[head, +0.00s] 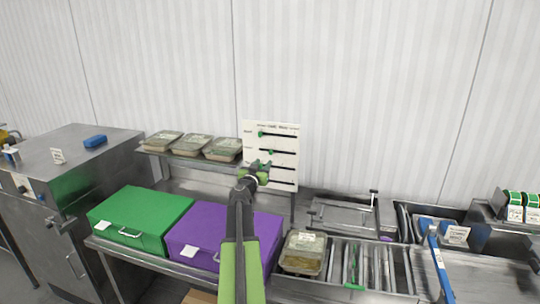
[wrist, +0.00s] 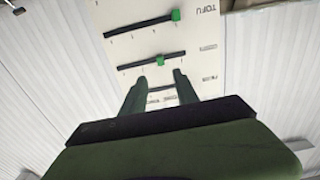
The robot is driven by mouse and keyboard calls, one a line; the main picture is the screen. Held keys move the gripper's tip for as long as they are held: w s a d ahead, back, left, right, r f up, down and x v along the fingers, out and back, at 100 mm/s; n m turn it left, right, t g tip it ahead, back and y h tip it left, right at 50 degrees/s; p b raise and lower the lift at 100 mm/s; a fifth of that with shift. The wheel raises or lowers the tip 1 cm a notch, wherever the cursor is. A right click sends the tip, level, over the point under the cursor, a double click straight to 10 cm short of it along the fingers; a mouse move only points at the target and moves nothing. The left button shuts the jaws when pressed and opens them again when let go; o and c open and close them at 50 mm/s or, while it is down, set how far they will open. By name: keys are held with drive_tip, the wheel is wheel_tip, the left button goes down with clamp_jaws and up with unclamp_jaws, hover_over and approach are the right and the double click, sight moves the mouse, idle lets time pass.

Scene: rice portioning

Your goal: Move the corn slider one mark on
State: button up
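The white slider board (head: 285,172) stands against the wall behind the counter, with dark horizontal slots one above another. Two green knobs show in the head view, an upper one (head: 261,134) and a middle one (head: 270,152). In the wrist view the board is turned over; a knob (wrist: 176,14) sits on the slot near the TOFU label (wrist: 205,12) and another knob (wrist: 160,61) on the slot beside it. The other labels are too small to read, so I cannot tell which slider is corn. My gripper (head: 262,168) is open before the lower board; its fingers (wrist: 157,82) are apart, partly hiding a further slot.
A shelf (head: 180,158) with several lidded food trays is left of the board. Green (head: 140,212) and purple (head: 225,228) boxes stand below it. Containers and utensils fill the counter on the right. The wall above the board is clear.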

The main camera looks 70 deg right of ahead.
sight(271, 153)
drive_tip(key=d, duration=1.1)
drive_tip(key=shift+w, duration=0.35)
clamp_jaws()
idle(0.6)
